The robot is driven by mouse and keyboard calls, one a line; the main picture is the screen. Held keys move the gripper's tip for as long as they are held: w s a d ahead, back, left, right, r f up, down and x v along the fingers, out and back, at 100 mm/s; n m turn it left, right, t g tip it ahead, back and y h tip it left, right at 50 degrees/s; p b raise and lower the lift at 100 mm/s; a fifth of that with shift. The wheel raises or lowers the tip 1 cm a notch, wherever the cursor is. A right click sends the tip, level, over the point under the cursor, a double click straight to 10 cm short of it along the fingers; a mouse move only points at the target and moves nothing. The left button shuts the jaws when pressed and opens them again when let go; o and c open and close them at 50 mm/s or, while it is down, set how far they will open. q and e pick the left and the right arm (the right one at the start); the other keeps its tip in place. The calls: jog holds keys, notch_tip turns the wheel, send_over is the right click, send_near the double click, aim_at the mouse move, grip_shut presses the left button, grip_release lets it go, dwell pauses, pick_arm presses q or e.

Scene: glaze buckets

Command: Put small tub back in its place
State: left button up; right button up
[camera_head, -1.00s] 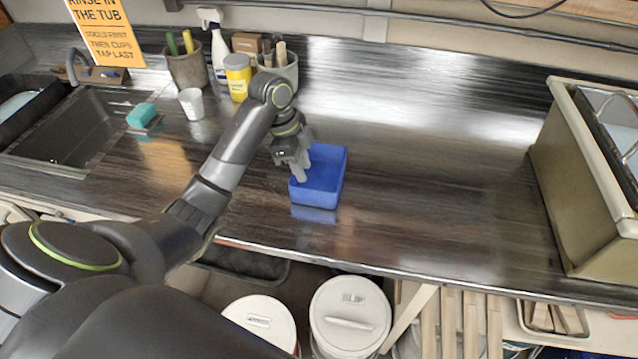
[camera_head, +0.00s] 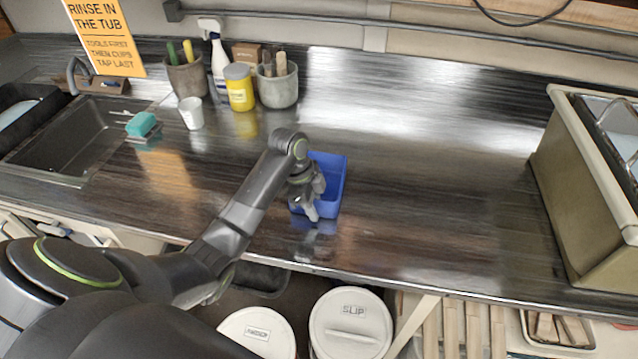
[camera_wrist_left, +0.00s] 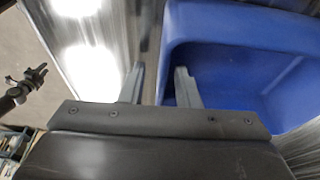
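The small tub, a blue open box (camera_head: 331,180), stands on the dark counter near its front edge. It fills the upper right of the left wrist view (camera_wrist_left: 235,70). My left gripper (camera_head: 314,207) is at the tub's front left, its fingers pointing down. In the left wrist view its two fingers (camera_wrist_left: 158,85) are apart, with nothing clearly held between them. One finger overlaps the tub's wall and the other shows against the counter; contact cannot be told. A dark jointed shape (camera_wrist_left: 24,84) at the wrist view's left may be my right gripper; its fingers are unclear.
A sink (camera_head: 75,140) with a teal sponge (camera_head: 141,124) lies left. A white cup (camera_head: 191,112), yellow jar (camera_head: 239,88), spray bottle (camera_head: 219,62) and tool pots (camera_head: 277,90) stand at the back. A beige bin (camera_head: 590,190) is right. The counter's middle is clear.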

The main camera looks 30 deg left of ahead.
pick_arm(q)
grip_shut()
dwell(0.4)
